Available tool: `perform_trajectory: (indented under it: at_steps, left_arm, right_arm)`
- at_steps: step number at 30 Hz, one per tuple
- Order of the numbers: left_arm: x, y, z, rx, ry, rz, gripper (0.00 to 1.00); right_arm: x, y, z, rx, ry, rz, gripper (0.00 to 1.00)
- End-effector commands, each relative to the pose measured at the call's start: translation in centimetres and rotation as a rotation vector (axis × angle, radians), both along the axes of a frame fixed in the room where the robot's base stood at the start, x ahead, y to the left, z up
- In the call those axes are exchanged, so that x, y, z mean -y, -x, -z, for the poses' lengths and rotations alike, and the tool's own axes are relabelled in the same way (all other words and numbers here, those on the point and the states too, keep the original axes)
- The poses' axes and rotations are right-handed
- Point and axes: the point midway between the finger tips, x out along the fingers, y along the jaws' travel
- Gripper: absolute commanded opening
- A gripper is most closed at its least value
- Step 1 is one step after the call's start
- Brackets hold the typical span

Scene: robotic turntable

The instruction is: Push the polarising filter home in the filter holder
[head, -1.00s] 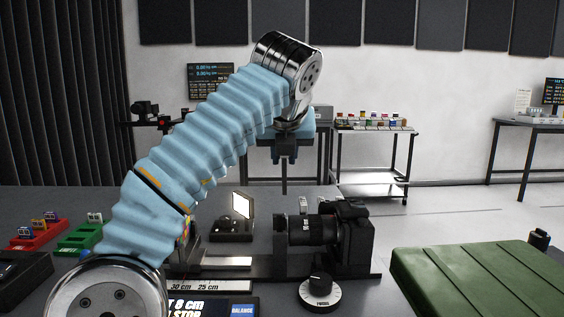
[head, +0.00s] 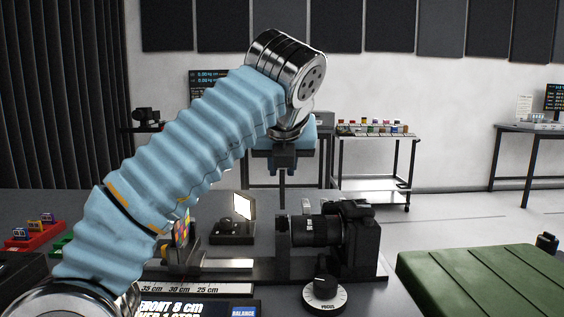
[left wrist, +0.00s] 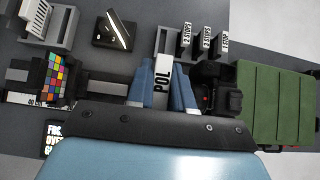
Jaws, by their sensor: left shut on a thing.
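My left gripper (head: 283,172) is shut on the polarising filter, whose white POL label (left wrist: 162,76) shows between the blue fingers in the left wrist view. In the head view the filter (head: 282,192) hangs edge-on as a thin dark upright strip below the fingers. The filter holder (head: 283,238) looks to be the dark upright piece on the rail, just left of the camera lens (head: 315,231). The filter's lower end shows just above the holder's top, apart from it; the depth between them is unclear. My right gripper is not in view.
The camera (head: 360,240) stands on the rail (head: 235,265), with a focus dial (head: 323,291) in front. A colour chart (left wrist: 55,76) sits at the rail's left. Labelled STOPS filters (left wrist: 206,40) stand nearby. A green case (head: 475,280) lies to the right.

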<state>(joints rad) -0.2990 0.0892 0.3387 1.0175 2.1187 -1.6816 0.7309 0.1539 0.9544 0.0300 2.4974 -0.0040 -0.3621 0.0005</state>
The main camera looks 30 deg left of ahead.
Motion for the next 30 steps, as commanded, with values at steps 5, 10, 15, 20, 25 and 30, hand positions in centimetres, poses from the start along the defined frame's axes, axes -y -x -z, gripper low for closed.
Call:
perform_trajectory:
  at_steps: [5,10,15,20,25,30]
  left_arm:
    - [0.0,0.0,2.3,0.000,-0.001,-0.001,0.00]
    - [0.0,0.0,3.0,0.000,-0.001,-0.001,0.00]
    - [0.0,0.0,3.0,0.000,-0.001,-0.001,0.00]
    - [0.0,0.0,3.0,0.000,-0.001,-0.001,0.00]
    - [0.0,0.0,3.0,0.000,-0.001,-0.001,0.00]
    - [0.0,0.0,2.9,-0.001,-0.001,0.000,0.00]
  right_arm:
    - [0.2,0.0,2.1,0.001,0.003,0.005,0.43]
    - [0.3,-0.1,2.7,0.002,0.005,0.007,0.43]
    - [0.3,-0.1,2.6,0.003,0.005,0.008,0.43]
    - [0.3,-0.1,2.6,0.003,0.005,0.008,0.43]
    - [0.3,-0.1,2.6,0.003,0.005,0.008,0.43]
    - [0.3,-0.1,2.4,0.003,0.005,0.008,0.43]
